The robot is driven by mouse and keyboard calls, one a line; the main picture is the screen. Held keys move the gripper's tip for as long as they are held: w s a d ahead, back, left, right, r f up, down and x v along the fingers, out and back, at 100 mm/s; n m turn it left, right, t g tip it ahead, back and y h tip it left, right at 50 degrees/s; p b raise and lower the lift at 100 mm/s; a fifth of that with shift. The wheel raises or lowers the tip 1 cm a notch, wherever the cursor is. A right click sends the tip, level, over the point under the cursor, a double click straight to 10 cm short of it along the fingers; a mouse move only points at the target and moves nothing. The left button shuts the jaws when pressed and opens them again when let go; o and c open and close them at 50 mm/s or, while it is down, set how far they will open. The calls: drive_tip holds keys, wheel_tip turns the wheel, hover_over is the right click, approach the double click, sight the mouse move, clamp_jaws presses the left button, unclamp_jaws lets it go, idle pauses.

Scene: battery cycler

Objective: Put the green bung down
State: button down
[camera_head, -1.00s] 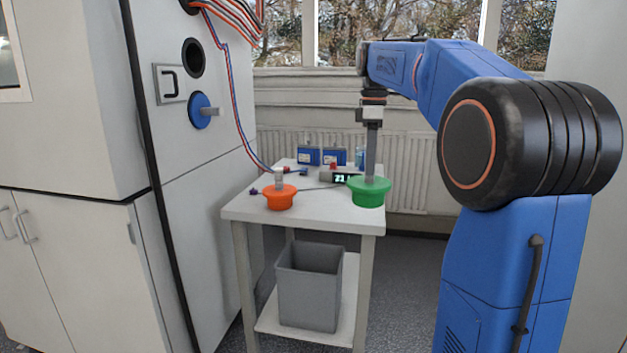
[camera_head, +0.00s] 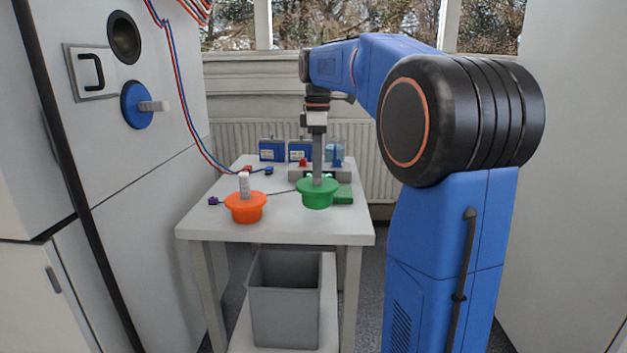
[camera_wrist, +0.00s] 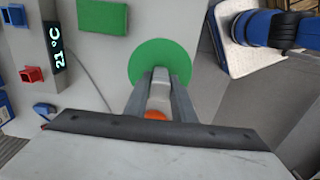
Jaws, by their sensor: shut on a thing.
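The green bung (camera_head: 317,194) is at the right part of the white table, beside the orange bung (camera_head: 246,208). My gripper (camera_head: 317,175) points straight down and is shut on the green bung's handle. In the wrist view the bung's green disc (camera_wrist: 160,52) shows beyond my fingers (camera_wrist: 160,88), close to the table's edge. I cannot tell whether its underside touches the tabletop (camera_head: 275,222). The orange bung stands upright with a pale handle.
Blue boxes (camera_head: 272,151) and a small green block (camera_head: 343,194) lie on the table behind and beside the green bung. A grey bin (camera_head: 285,305) is on the lower shelf. A blue plug (camera_head: 138,105) sits in the cabinet wall at left. The table's front is clear.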

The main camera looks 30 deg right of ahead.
drive_tip(key=shift+f, duration=2.3)
drive_tip(key=c, duration=1.5)
unclamp_jaws()
wheel_tip(320, 180, up, 12)
drive_tip(key=s+a+f+m+t, duration=0.1)
drive_tip(key=s+a+f+m, duration=0.2)
drive_tip(key=s+f, duration=0.6)
drive_tip(key=s+a+f+m+t, duration=0.2)
drive_tip(key=s+a+f+m, duration=0.2)
drive_tip(key=s+a+f, duration=0.3)
drive_tip(key=s+a+f+m+t, duration=0.1)
drive_tip(key=s+a+f+m, duration=0.3)
drive_tip(key=s+f, duration=0.8)
drive_tip(key=shift+s+a+t, duration=0.4)
drive_tip(key=shift+s+a, duration=0.4)
drive_tip(key=shift+s, duration=0.2)
